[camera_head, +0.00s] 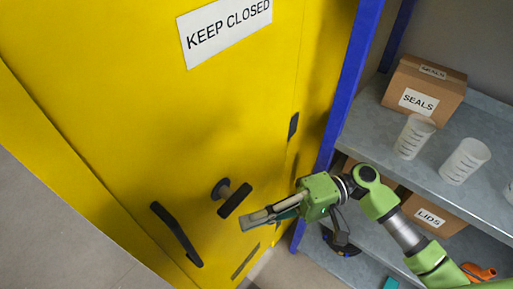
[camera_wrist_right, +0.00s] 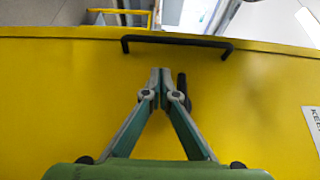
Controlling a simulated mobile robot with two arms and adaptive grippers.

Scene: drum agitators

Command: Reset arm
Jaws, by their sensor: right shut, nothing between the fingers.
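My right gripper (camera_head: 246,222) is shut and empty, close in front of the yellow cabinet (camera_head: 150,110). Its arm comes in from the lower right in the head view. A black turn handle (camera_head: 234,199) on the cabinet is just above and left of the fingertips. A longer black bar handle (camera_head: 177,234) is further left. In the right wrist view the closed fingertips (camera_wrist_right: 160,73) meet in front of the yellow surface (camera_wrist_right: 60,90), below the black bar handle (camera_wrist_right: 178,41). Part of the turn handle (camera_wrist_right: 182,88) shows behind the right finger. I cannot tell whether the fingers touch the cabinet. My left gripper is out of view.
A grey shelf with a blue post (camera_head: 350,80) stands to the right. It holds a SEALS box (camera_head: 424,90), translucent cups (camera_head: 465,160) and, lower, a LIDS box (camera_head: 432,213). A KEEP CLOSED sign (camera_head: 225,27) is on the cabinet. Grey floor (camera_head: 60,235) is clear at lower left.

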